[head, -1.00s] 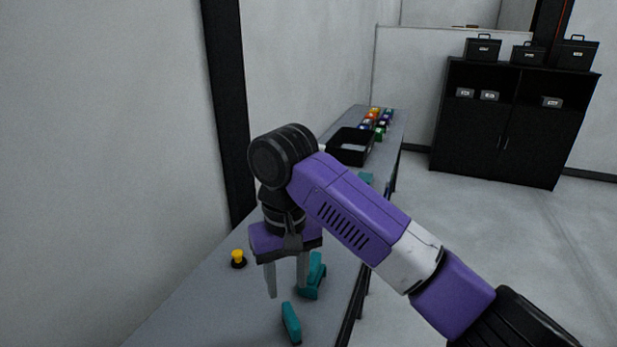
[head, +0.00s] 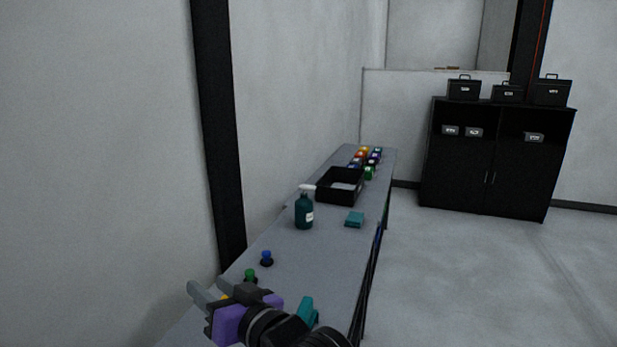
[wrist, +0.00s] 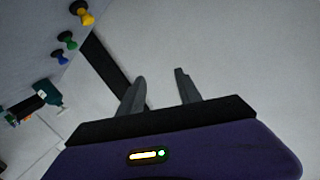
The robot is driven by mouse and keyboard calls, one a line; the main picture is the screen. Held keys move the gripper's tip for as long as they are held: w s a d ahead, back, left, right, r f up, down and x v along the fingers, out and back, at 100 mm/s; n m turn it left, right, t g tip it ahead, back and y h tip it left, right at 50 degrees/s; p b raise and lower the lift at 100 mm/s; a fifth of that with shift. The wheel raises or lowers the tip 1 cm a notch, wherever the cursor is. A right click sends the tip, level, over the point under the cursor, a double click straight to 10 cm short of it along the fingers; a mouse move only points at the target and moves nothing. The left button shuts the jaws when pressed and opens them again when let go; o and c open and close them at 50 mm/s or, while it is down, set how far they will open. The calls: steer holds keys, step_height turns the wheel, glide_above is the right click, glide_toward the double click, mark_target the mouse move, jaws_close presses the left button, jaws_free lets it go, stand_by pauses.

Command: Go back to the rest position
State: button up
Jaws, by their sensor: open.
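My gripper (head: 210,288) is low in the head view, tilted up and to the left, over the near end of the table. Its two fingers are apart with nothing between them. In the wrist view the open fingers (wrist: 160,92) point at the pale wall. Part of my purple and black arm shows at the bottom of the head view and hides some of the near table.
The grey table (head: 310,262) runs away along the wall. On it are a teal spray bottle (head: 304,212), a black bin (head: 340,188), teal blocks (head: 354,220) (head: 307,311), a blue knob (head: 267,258) and a green knob (head: 250,275). Open floor lies right, before a black cabinet (head: 490,165).

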steer(key=s+d+f+m+t+h, duration=0.4)
steer(key=s+d, duration=0.4)
steer(key=d, duration=0.4)
steer(key=s+d+f+m+t+h, duration=0.35)
steer(key=s+d, duration=0.55)
steer(key=d, duration=0.3)
steer(key=s+d+f+g+h, duration=0.1)
steer(key=s+d, duration=0.3)
steer(key=s, duration=0.4)
steer(key=s+d+f+n+g+h, duration=0.1)
steer(key=s+d+f, duration=0.3)
steer(key=s, duration=0.5)
steer(key=s+d+f+n+g+h, duration=0.1)
steer(key=s+d, duration=0.3)
steer(key=s, duration=0.5)
steer(key=shift+d+f+g+h, duration=0.35)
steer(key=shift+f+g+h, duration=0.2)
steer(key=shift+f+h, duration=0.25)
steer(key=shift+c, duration=0.5)
